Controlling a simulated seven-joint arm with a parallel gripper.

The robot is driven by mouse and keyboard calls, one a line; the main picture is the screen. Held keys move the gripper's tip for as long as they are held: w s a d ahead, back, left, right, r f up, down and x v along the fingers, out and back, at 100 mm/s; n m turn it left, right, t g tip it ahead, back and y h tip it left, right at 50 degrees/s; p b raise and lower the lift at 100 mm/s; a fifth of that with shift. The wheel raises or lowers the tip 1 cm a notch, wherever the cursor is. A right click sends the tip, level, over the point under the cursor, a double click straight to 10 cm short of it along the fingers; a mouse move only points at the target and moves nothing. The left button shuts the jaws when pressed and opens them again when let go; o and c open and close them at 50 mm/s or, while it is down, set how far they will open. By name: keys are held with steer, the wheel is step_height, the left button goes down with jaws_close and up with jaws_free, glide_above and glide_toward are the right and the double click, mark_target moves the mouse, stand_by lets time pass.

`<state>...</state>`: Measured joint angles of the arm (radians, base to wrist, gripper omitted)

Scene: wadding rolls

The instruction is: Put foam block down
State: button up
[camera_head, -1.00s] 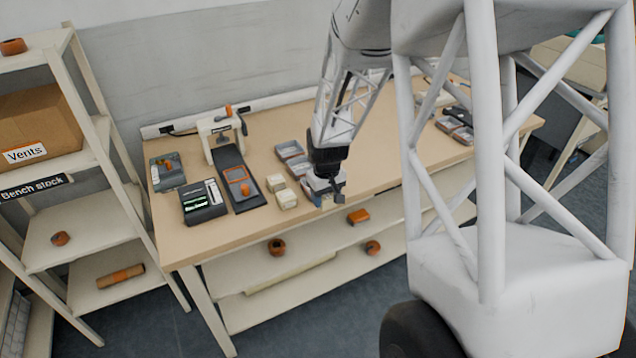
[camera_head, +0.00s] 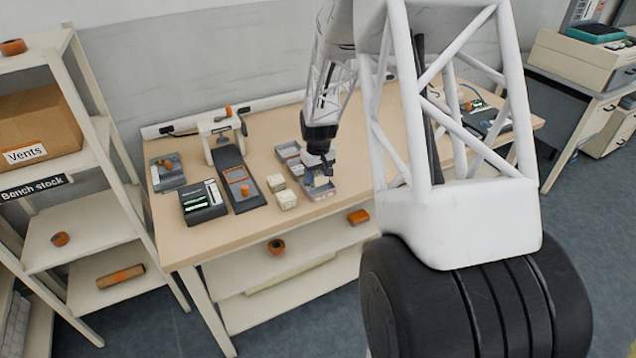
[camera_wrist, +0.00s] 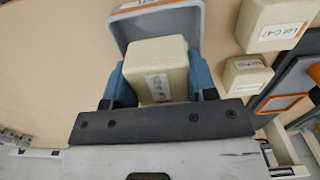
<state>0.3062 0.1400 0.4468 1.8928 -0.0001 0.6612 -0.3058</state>
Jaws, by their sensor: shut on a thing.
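My gripper (camera_head: 321,172) is shut on a cream foam block (camera_wrist: 157,70) with a small printed label. The block sits between the blue fingers (camera_wrist: 158,78) in the wrist view. In the head view the held block (camera_head: 321,182) shows small, within the outline of a grey tray (camera_head: 322,194) near the bench's front edge. In the wrist view a grey tray (camera_wrist: 196,22) with an orange edge lies behind the block. I cannot tell whether the block touches the tray floor. Two other cream blocks, one (camera_head: 277,183) behind the other (camera_head: 287,199), stand left of the tray.
More grey trays (camera_head: 288,150) lie behind on the bench (camera_head: 235,238). A black device (camera_head: 204,203), a dark board (camera_head: 240,180) with an orange outline and a clamp press (camera_head: 222,132) stand to the left.

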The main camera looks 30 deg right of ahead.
mark_target(318, 182)
stand_by(0.3)
steer(key=shift+f, duration=1.75)
steer(key=shift+f, duration=0.1)
steer(key=o, duration=0.6)
step_height(318, 182, up, 12)
steer(key=shift+r, duration=0.1)
